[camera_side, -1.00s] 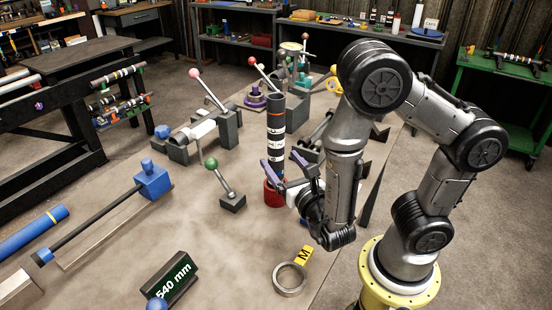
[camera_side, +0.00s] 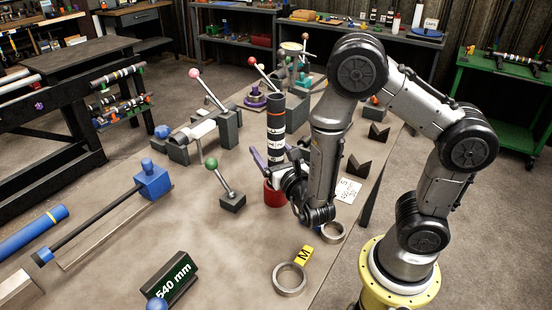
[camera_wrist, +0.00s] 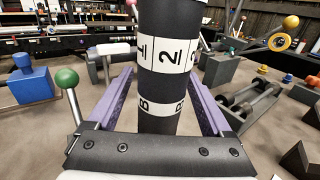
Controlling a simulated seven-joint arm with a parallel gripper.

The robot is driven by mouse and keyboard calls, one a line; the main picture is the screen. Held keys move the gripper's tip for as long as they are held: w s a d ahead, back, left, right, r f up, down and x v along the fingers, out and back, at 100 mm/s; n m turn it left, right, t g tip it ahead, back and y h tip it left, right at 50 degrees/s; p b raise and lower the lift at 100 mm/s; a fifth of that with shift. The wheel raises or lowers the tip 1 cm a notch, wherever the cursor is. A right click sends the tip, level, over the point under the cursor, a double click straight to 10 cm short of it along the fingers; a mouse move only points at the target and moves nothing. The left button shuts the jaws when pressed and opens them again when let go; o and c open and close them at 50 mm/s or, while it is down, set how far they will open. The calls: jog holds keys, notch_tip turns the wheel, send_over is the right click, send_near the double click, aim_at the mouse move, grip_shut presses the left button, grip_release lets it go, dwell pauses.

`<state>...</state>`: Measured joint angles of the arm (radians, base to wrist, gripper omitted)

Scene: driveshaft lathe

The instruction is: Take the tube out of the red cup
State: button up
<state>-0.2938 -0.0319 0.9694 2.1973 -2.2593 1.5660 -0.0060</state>
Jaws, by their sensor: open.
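The tube (camera_side: 275,122) is dark with white labelled bands and a thin orange ring near its top. It stands upright in the red cup (camera_side: 274,195) on the table. My gripper (camera_side: 268,160) is at the tube's lower part, just above the cup. In the wrist view the tube (camera_wrist: 170,60) rises between the two purple fingers of my gripper (camera_wrist: 160,100), one on each side. The fingers are open, with a visible gap on the left side. The red cup is hidden in the wrist view.
A green-knobbed lever (camera_side: 231,185) stands left of the cup. A blue-ended rod fixture (camera_side: 152,180) lies further left. A pink-knobbed lever (camera_side: 207,88) stands behind. Metal rings (camera_side: 290,279) and a 540 mm block (camera_side: 172,281) are in front. The table's front middle is mostly clear.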

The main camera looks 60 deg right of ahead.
jog(key=shift+c, duration=0.3)
grip_shut()
jog(key=shift+r, duration=0.1)
dwell(1.0)
